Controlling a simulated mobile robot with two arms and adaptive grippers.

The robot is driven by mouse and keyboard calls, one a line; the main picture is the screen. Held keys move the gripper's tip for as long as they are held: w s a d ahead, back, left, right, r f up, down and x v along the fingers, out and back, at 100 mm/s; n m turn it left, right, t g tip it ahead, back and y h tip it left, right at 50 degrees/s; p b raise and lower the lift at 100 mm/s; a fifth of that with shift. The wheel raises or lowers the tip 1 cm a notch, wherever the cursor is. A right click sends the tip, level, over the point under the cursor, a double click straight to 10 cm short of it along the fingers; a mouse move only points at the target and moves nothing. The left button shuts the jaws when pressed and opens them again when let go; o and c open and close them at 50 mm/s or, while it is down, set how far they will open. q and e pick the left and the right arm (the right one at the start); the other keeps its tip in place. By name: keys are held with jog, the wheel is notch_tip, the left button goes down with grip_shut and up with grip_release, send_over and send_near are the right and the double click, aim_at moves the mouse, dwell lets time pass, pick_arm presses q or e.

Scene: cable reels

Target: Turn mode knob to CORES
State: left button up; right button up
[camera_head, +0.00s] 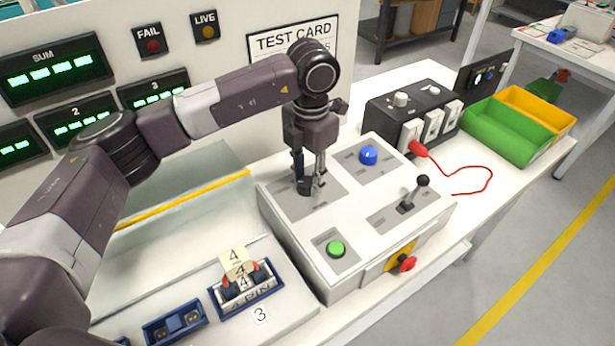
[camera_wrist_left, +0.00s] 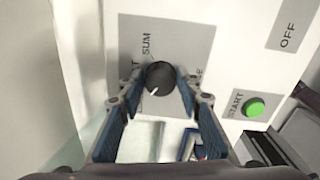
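The mode knob (camera_wrist_left: 159,78) is a round dark knob with a white mark near its lower left edge, on a grey panel plate in the left wrist view. The word SUM is printed above it; other labels beside it are partly covered. My left gripper (camera_head: 312,188) points down at the panel of the white control box (camera_head: 292,248). In the left wrist view its fingers (camera_wrist_left: 160,80) stand on either side of the knob, with a small gap at the left; contact at the right is unclear. In the head view the gripper largely hides the knob. My right gripper is not in view.
The box also carries a blue button (camera_head: 368,155), a green START button (camera_head: 336,249), a lever (camera_head: 415,192) and a red knob (camera_head: 407,263). A black unit (camera_head: 411,105) with a red cable stands behind. Green (camera_head: 507,130) and yellow bins (camera_head: 537,105) are at right.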

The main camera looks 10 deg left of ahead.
aim_at(309, 182)
pick_arm(q)
jog(key=shift+o, duration=1.4)
notch_tip(309, 182, up, 12)
jog(key=shift+s+d, duration=0.15)
jog(key=shift+d, duration=0.05)
jog(key=shift+f, duration=0.15)
